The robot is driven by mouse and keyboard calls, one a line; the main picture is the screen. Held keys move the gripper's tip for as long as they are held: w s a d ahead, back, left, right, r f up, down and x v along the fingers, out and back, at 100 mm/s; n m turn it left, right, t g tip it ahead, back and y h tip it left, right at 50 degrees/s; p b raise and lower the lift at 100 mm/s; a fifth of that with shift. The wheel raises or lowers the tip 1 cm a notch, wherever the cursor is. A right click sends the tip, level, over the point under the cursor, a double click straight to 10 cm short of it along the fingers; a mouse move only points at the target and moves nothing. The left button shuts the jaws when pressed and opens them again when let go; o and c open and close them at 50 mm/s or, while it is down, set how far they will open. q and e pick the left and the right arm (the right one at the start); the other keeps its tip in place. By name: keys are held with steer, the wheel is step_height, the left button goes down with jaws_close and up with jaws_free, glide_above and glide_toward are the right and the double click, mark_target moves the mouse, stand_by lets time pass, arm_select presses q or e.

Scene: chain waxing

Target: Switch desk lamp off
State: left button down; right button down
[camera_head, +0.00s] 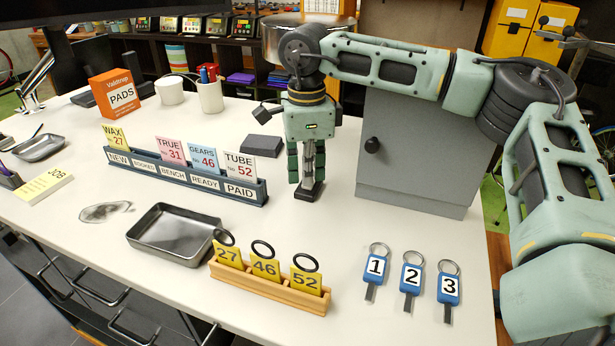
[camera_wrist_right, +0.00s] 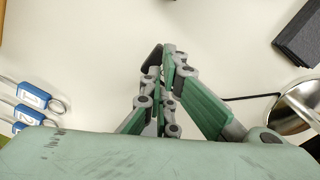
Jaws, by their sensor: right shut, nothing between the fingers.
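A shiny metal bowl-shaped piece, apparently the desk lamp's shade (camera_head: 283,45), is at the back, partly hidden behind my right arm. It also shows at the right edge of the wrist view (camera_wrist_right: 294,103). I cannot tell whether it is lit. A thin black cord (camera_wrist_right: 245,98) runs from near it toward my fingers. My right gripper (camera_head: 308,180) points down over the table, shut and empty. A small black piece (camera_head: 310,191) sits at its tips on or just above the table; I cannot tell whether it is a switch or a fingertip. My left gripper is out of view.
A grey cabinet (camera_head: 415,160) stands right of my gripper and a dark block (camera_head: 262,144) lies to its left. A card rack (camera_head: 180,178), metal tray (camera_head: 180,238), wooden tag holder (camera_head: 270,287) and blue key tags (camera_head: 411,275) are nearer. The table just before my gripper is clear.

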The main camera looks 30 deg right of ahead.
steer(key=shift+w+d+r, duration=0.15)
steer(key=shift+r, duration=0.35)
steer(key=shift+w+d+r+p, duration=0.15)
steer(key=shift+w+r+p, duration=0.05)
steer(key=shift+r+p, duration=0.8)
steer(key=shift+s+r+p, duration=0.1)
steer(key=shift+r+p, duration=0.65)
steer(key=shift+r, duration=0.6)
steer(key=shift+f, duration=0.1)
